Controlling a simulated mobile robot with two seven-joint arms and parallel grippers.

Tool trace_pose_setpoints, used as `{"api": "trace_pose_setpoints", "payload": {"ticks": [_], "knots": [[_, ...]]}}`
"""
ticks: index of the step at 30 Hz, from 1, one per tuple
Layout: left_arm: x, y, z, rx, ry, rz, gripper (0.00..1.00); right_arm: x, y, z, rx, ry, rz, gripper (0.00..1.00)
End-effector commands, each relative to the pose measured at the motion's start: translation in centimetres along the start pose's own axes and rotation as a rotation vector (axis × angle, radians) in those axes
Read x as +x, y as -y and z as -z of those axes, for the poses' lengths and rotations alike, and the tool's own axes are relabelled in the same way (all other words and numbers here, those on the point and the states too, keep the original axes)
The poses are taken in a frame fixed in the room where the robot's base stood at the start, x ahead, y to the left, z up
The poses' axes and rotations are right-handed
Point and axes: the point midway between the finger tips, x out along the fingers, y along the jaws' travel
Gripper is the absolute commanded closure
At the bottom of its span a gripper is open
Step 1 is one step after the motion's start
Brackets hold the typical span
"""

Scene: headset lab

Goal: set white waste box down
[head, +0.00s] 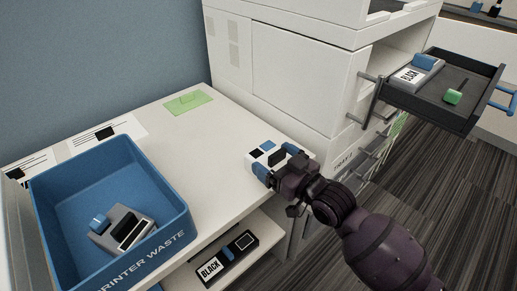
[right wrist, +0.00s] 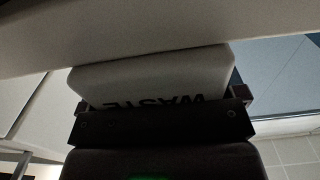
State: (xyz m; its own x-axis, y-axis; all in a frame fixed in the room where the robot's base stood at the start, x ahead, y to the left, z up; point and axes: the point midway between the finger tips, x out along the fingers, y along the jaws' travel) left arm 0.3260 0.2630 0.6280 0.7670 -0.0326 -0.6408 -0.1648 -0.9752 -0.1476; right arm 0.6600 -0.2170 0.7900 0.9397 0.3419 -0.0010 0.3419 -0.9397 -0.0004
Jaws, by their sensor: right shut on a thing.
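In the right wrist view the box (right wrist: 150,78) shows upside-down "WASTE" lettering between the fingers of the gripper (right wrist: 163,108). The box looks level and close to the table top; I cannot tell whether it touches. Its lower part is partly hidden by the gripper. My left gripper is not in view.
A blue printer waste bin (head: 155,176) holding a grey cartridge (head: 120,230) stands at the left. A green pad (head: 188,102) lies at the back. A black cartridge (head: 225,258) sits on the shelf below. An open dark drawer (head: 440,88) sticks out at the right.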

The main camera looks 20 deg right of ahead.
Motion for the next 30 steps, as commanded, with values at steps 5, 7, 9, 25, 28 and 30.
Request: {"api": "trace_pose_setpoints", "payload": {"ticks": [5, 7, 9, 25, 28, 30], "knots": [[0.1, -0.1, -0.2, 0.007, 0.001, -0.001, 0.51, 1.0, 0.0, 0.0, 0.000, -0.001, 0.000, 0.37], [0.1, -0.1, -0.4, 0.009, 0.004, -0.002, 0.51, 1.6, 0.0, 0.0, 0.000, 0.000, 0.000, 0.37], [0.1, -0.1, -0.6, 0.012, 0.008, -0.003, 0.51, 2.4, 0.0, -0.1, 0.001, -0.001, 0.000, 0.37], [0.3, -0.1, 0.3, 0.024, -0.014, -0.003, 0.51, 5.1, 0.0, 0.4, -0.001, -0.003, 0.000, 0.37], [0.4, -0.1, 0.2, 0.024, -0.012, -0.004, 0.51, 5.1, 0.0, 0.2, -0.001, -0.002, 0.000, 0.37], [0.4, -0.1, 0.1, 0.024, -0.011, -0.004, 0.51, 5.1, 0.0, 0.0, -0.001, -0.001, 0.000, 0.37]]}}
